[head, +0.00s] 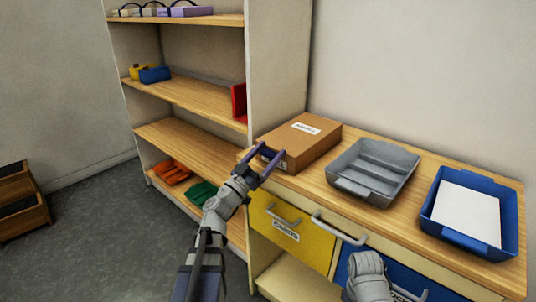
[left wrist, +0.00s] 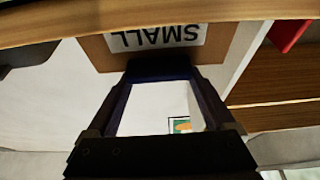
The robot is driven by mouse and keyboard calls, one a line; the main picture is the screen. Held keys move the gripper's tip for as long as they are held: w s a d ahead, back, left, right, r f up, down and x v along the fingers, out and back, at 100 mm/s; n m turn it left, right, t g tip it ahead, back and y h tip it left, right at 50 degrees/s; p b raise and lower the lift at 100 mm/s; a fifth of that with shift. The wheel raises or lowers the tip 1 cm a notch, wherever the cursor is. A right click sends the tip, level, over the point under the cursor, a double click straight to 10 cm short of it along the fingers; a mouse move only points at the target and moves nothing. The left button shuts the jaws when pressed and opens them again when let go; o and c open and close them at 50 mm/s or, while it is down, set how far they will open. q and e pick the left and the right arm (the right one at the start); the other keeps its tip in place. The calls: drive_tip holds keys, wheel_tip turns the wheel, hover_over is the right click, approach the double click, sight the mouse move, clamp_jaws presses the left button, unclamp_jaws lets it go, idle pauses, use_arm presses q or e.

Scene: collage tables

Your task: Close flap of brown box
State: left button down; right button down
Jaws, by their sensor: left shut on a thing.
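The brown box (head: 297,145) sits at the left end of the wooden counter, with a white label on its top face. The top looks flat; I cannot make out a raised flap. My left gripper (head: 267,153) is at the box's near left end, with a dark blue piece between its purple fingers. In the left wrist view my left gripper (left wrist: 160,70) has its fingertips at the edge of a brown face marked SMALL, upside down. I cannot tell whether the dark piece belongs to the flap. The joint between box and fingers is partly hidden.
A grey tray (head: 374,170) and a blue tray (head: 450,239) with a white sheet stand right of the box. Below are a yellow drawer (head: 292,235) and a blue drawer with grey handles. An open shelf unit (head: 190,95) stands behind on the left.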

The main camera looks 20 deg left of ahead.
use_arm(q)
drive_tip(key=shift+s+d+f, duration=0.15)
drive_tip(key=shift+d+f, duration=0.1)
drive_tip(key=shift+f, duration=0.35)
unclamp_jaws()
drive_tip(key=b+v, duration=0.2)
drive_tip(key=v, duration=0.5)
drive_tip(key=shift+s+a+r+b, duration=0.2)
drive_tip(key=shift+s+r+b, duration=0.1)
drive_tip(key=shift+s+b, duration=0.1)
